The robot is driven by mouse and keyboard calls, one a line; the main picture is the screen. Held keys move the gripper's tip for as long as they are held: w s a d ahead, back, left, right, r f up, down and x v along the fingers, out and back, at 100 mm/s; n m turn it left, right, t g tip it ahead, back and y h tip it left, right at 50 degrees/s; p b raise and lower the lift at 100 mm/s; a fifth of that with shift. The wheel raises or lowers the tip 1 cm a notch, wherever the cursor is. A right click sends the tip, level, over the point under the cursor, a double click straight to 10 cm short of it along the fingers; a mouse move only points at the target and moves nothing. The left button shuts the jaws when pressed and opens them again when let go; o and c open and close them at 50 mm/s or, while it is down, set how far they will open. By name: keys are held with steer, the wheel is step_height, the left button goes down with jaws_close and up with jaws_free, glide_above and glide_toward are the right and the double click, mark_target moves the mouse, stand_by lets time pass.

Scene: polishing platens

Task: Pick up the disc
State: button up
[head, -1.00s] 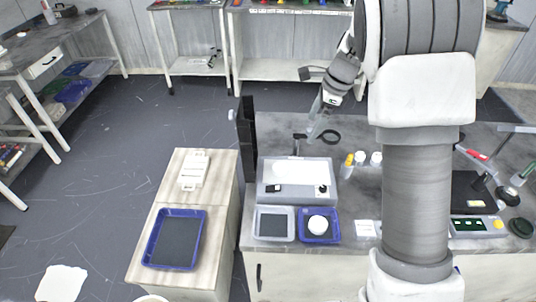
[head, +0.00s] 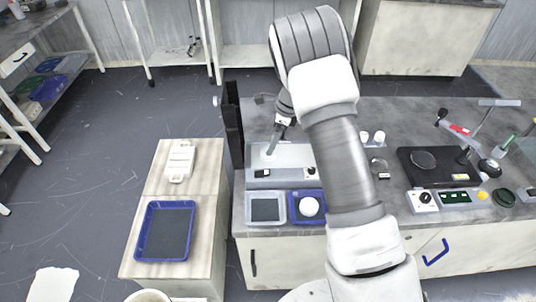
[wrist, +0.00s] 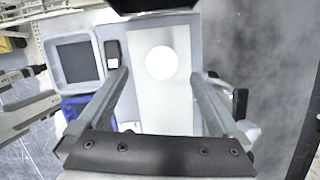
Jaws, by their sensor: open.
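A white round disc (wrist: 161,62) lies on the pale top panel of the grey machine (wrist: 187,110), ahead of my gripper in the wrist view. In the head view the machine (head: 290,175) stands on the bench, and this disc does not stand out on its pale top. Another white round piece (head: 309,206) sits in the small blue tray (head: 322,219) in front of the machine. My gripper (head: 271,151) is over the machine top. In the wrist view its two fingers (wrist: 160,80) are apart and empty, with the disc beyond and between their tips.
A grey tray with a dark mat (head: 266,209) stands left of the small blue tray. A tall black panel (head: 233,125) rises at the bench's left end. A larger blue tray (head: 165,231) lies on the side cabinet. A black scale-like device (head: 438,165) is right.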

steer(key=shift+x, duration=2.9)
steer(key=shift+w+d, duration=0.1)
steer(key=shift+w, duration=0.05)
steer(key=c, duration=1.5)
steer(key=shift+r, duration=0.1)
